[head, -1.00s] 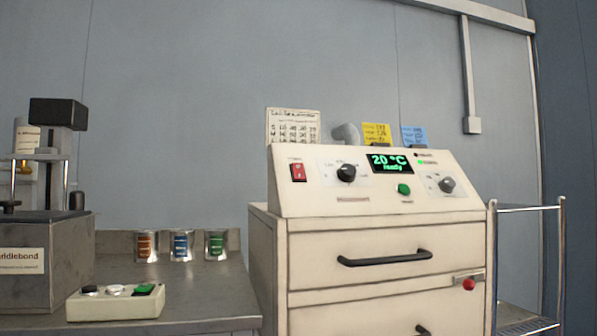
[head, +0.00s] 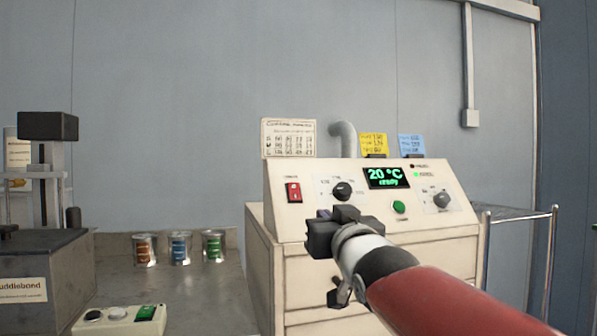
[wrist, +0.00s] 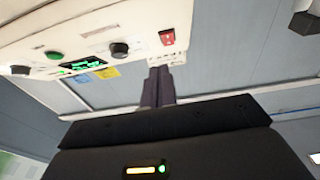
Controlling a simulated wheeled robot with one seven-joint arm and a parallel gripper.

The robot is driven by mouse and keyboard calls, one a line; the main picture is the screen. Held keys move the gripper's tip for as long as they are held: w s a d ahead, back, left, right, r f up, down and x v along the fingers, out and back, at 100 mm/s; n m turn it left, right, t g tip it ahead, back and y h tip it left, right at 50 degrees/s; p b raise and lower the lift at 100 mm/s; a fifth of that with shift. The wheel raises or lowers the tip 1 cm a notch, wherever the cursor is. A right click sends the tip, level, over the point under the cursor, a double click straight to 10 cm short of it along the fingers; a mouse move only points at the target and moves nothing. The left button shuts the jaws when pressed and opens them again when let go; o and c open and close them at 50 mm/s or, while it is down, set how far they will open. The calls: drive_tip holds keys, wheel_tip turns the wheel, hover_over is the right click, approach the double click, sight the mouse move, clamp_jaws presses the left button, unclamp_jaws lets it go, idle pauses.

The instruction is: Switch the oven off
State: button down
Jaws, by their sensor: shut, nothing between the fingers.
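The oven's sloping cream control panel (head: 320,205) carries a red rocker switch (head: 293,191) at its left end. A lit display (head: 386,177) reads 20 °C in green, with a second line, "ready". A black knob (head: 342,190), a green button (head: 399,207) and a grey knob (head: 441,199) are also on it. My gripper (head: 322,232) is in front of the panel, below and right of the switch in the head view. In the wrist view its dark fingers (wrist: 159,72) are together and empty, close to the red switch (wrist: 167,37) in the picture; contact is not visible.
A steel bench (head: 205,295) at the left holds several cans, a small button box (head: 118,320) and a bonding machine (head: 40,265). A pipe (head: 344,139) and note cards stand behind the panel. A metal rail (head: 550,265) is at right.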

sight(294, 191)
drive_tip(key=shift+t+y, duration=0.5)
drive_tip(key=r, duration=0.1)
drive_tip(key=a+r, duration=0.1)
drive_tip(key=r, duration=0.1)
drive_tip(key=shift+w+a+r, duration=0.2)
drive_tip(key=shift+w+r, duration=0.15)
drive_tip(key=shift+r, duration=0.05)
drive_tip(key=p+x, duration=0.1)
drive_tip(key=x, duration=0.3)
drive_tip(key=f+p+x, duration=0.1)
drive_tip(key=x, duration=0.3)
drive_tip(key=f+p+x, duration=0.1)
drive_tip(key=p+x, duration=0.1)
drive_tip(key=x, duration=0.2)
drive_tip(key=shift+w+a, duration=0.15)
drive_tip(key=shift+w, duration=0.2)
drive_tip(key=shift+w+f, duration=0.25)
drive_tip(key=shift+w, duration=0.05)
